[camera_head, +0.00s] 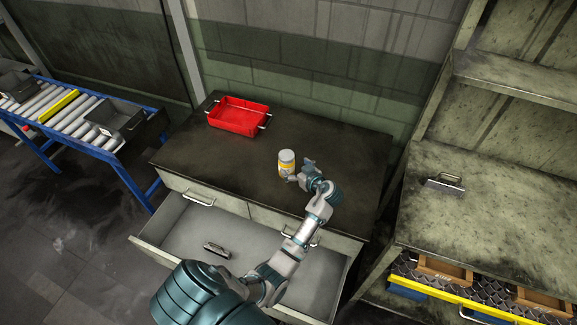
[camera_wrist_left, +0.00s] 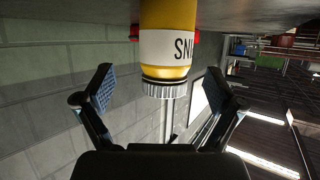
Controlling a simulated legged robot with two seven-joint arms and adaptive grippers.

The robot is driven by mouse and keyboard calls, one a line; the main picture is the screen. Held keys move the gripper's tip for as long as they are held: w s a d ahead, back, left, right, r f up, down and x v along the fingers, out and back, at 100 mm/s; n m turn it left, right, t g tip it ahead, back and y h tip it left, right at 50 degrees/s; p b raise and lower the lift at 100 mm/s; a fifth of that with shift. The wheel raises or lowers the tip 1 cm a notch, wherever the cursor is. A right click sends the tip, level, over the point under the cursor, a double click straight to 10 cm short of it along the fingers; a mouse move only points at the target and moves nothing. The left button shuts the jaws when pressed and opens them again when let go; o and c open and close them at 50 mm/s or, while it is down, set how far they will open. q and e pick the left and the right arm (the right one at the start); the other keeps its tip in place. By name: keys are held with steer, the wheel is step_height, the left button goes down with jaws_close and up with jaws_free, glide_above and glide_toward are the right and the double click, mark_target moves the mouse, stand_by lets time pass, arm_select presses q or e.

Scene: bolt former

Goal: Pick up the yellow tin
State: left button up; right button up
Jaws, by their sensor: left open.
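The yellow tin (camera_head: 287,163), with a white label and a pale lid, stands upright on the dark cabinet top (camera_head: 235,160). My left gripper (camera_head: 298,173) is beside it on its right, low near the top. In the left wrist view, the tin (camera_wrist_left: 168,45) appears upside down, its ribbed lid centred ahead of the spread fingers (camera_wrist_left: 157,88). The left gripper is open, with no finger visibly touching the tin; the exact gap is hard to tell. My right gripper is not in view.
A red tray (camera_head: 238,116) sits at the cabinet's back left. An open drawer (camera_head: 180,240) below holds a small metal piece with a handle (camera_head: 216,250). A roller conveyor (camera_head: 70,112) stands left, a shelf bench (camera_head: 490,205) right. The cabinet top is otherwise clear.

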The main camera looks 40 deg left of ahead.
mark_target(291, 165)
arm_select(q)
steer(key=x, duration=0.6)
steer(key=shift+s+a+r+p, duration=0.1)
steer(key=shift+s+a+p, duration=0.15)
steer(key=shift+s+p, duration=0.1)
steer(key=shift+d+r, duration=0.15)
steer(key=shift+d, duration=0.2)
steer(key=shift+c, duration=0.3)
steer(key=shift+d+r, duration=0.1)
steer(key=shift+d, duration=0.2)
steer(key=c, duration=1.2)
steer(key=shift+c, duration=0.8)
steer(key=shift+a, duration=0.35)
steer(key=shift+s+a, duration=0.1)
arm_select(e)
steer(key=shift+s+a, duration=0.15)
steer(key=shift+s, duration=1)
